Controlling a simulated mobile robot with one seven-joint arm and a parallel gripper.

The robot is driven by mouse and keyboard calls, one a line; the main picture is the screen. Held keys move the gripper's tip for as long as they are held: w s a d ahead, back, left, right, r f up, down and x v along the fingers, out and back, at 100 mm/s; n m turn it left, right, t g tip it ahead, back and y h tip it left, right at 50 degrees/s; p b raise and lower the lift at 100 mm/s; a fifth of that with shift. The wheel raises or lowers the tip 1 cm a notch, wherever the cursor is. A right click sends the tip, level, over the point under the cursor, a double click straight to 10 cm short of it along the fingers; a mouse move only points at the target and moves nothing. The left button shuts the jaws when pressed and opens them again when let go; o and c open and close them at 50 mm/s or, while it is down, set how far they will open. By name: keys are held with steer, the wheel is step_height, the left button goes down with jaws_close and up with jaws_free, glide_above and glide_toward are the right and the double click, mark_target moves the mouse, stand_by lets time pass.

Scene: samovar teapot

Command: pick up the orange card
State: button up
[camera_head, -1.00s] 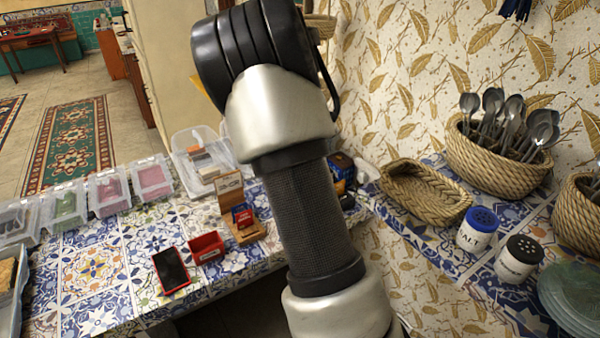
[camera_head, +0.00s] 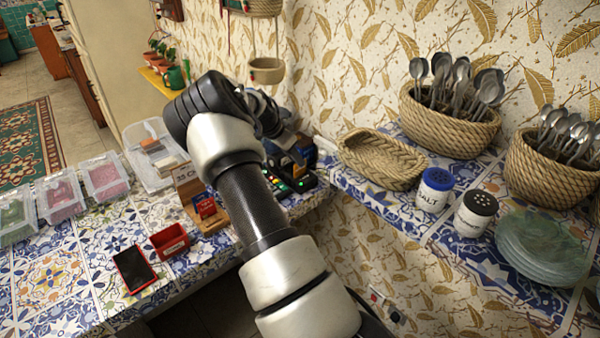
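I cannot make out an orange card for certain. A small wooden stand (camera_head: 207,219) on the tiled counter holds a red and blue packet or card (camera_head: 206,207). A clear bin (camera_head: 150,172) behind it holds several flat pieces, one of them brownish. My arm crosses the middle of the view, and its far end reaches down behind the elbow towards a dark blue item (camera_head: 301,150) and a black keypad device (camera_head: 301,183). My gripper's fingers cannot be made out there, so I cannot tell whether they are open or shut.
A red-edged phone (camera_head: 134,269) and a red box (camera_head: 170,241) lie at the counter front. Clear bins (camera_head: 62,197) line the left. Right, a shelf holds a woven tray (camera_head: 381,160), spoon baskets (camera_head: 449,128), two shakers (camera_head: 434,190) and glass plates (camera_head: 541,247).

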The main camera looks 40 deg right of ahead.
mark_target(300, 171)
steer(key=shift+w+x, duration=0.2)
steer(key=shift+x, duration=1.25)
steer(key=shift+w+x, duration=0.2)
steer(key=shift+x, duration=1.2)
jaws_close()
